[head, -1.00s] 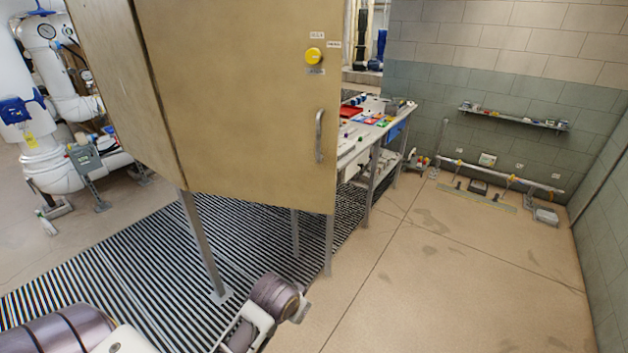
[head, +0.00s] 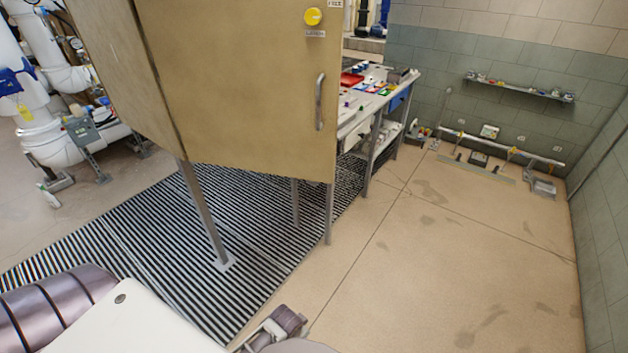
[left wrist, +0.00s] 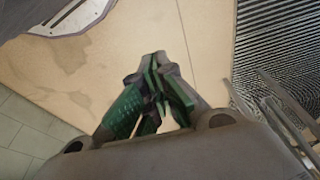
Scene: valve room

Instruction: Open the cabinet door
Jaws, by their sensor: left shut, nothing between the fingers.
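The cabinet (head: 118,70) is a tan metal box on grey legs at the upper left of the head view. Its door (head: 235,90) looks closed. In the head view parts of my arm show at the bottom, but no gripper fingers can be made out. My right gripper is not in view.
A striped mat (head: 120,250) lies under the cabinet. A workbench (head: 385,98) with several small items stands behind it on the right. White pipes (head: 50,140) stand at the left. A wall shelf (head: 520,88) is at the back right. The tan floor (head: 450,260) at right is clear.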

